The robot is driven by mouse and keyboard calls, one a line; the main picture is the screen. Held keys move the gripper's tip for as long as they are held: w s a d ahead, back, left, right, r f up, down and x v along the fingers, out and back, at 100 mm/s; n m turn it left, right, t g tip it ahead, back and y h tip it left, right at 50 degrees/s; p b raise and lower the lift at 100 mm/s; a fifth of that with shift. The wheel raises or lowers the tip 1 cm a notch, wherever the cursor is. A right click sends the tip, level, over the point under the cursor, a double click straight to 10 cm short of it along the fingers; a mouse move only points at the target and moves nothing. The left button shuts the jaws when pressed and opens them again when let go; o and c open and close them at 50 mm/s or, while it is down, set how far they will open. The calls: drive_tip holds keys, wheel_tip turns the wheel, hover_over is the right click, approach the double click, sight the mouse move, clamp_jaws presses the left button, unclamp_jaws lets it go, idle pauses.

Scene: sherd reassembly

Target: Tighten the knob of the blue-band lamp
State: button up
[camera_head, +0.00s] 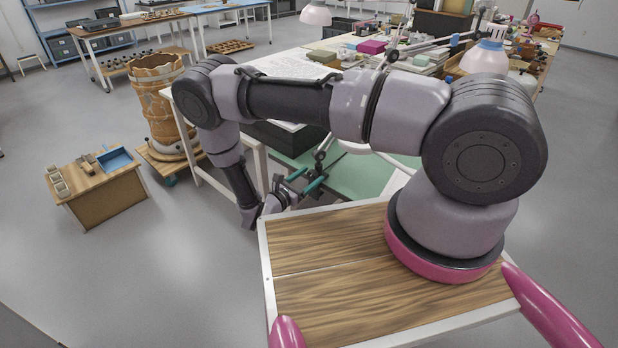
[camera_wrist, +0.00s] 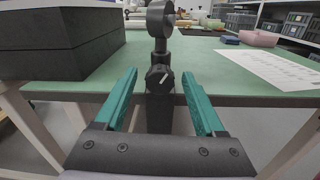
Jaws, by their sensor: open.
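My gripper (camera_wrist: 158,86) is open, its two teal fingers on either side of a black clamp at the table edge. A dark knob (camera_wrist: 154,76) with a white mark faces me between the fingertips, with gaps on both sides. A black post and round joint (camera_wrist: 160,18) rise above it. In the head view, my gripper (camera_head: 303,179) is low by the green-topped table. A lamp shade with a pale blue band (camera_head: 490,44) hangs at the upper right, partly behind my arm. Which lamp the clamp carries cannot be told for certain.
A black box (camera_wrist: 60,40) stands left of the clamp on the green tabletop (camera_wrist: 205,90). Another lamp (camera_head: 316,14) stands farther back. Table legs flank my gripper.

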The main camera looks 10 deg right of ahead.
clamp_jaws()
drive_tip(key=shift+m, duration=2.4)
unclamp_jaws()
drive_tip(key=shift+s, duration=0.1)
drive_tip(key=v, duration=1)
drive_tip(key=shift+s+a, duration=0.2)
drive_tip(key=shift+a, duration=0.15)
drive_tip(key=shift+f, duration=0.1)
